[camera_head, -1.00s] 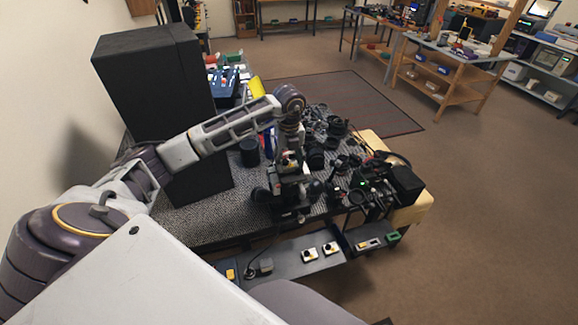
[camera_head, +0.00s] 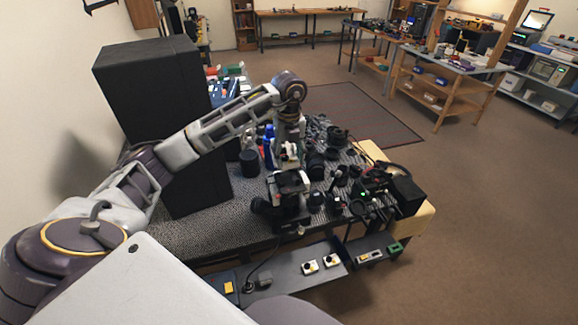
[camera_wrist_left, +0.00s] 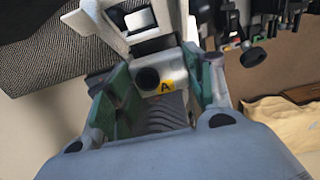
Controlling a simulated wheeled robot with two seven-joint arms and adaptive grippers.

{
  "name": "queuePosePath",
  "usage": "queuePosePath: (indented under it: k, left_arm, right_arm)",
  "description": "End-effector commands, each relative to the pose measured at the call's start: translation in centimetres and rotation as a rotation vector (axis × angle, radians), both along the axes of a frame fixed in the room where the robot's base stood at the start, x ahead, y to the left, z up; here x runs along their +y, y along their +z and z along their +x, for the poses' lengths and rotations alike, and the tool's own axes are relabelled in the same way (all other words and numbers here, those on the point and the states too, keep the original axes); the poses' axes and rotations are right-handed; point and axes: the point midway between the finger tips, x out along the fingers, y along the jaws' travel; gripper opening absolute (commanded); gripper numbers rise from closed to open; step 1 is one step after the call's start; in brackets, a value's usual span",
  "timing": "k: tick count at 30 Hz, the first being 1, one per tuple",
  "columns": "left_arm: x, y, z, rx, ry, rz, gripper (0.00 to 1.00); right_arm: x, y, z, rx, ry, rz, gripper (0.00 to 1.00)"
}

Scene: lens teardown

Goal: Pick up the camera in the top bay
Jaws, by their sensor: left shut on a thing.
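The camera (camera_wrist_left: 158,79) is a small whitish block with a round black lens and a yellow label marked A. In the left wrist view it sits between the green-sided fingers of my left gripper (camera_wrist_left: 160,92), which is shut on it. In the head view my left gripper (camera_head: 290,150) points down above the bench, just behind a dark stand with a whitish, red-marked top (camera_head: 288,182). The camera is too small there to make out clearly. A pale frame with openings (camera_wrist_left: 130,20) lies just beyond the camera in the wrist view. My right gripper is out of view.
Black lenses and parts crowd the bench right of the stand. A black cup (camera_head: 249,163) and a tall black cabinet (camera_head: 155,85) stand left. Two white blocks with black dots (camera_head: 310,267) lie on the front shelf (camera_head: 285,285). The patterned mat (camera_head: 205,222) is bare at front left.

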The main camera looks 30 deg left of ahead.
Motion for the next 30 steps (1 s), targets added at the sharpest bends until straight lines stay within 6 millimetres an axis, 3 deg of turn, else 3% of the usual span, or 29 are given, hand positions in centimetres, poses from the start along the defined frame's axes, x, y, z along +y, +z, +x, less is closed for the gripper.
queuePosePath:
  k: [6, 12, 30]
  left_arm:
    - [0.0, 2.5, 0.1, -0.003, 0.0, -0.001, 0.28]
    - [0.0, 3.5, 0.0, -0.001, 0.0, 0.0, 0.28]
    - [0.0, 3.7, 0.0, 0.0, 0.0, 0.0, 0.28]
  right_arm:
    - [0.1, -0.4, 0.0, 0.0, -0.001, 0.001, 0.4]
    - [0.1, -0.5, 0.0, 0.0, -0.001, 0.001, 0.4]
    - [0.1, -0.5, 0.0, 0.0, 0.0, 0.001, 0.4]
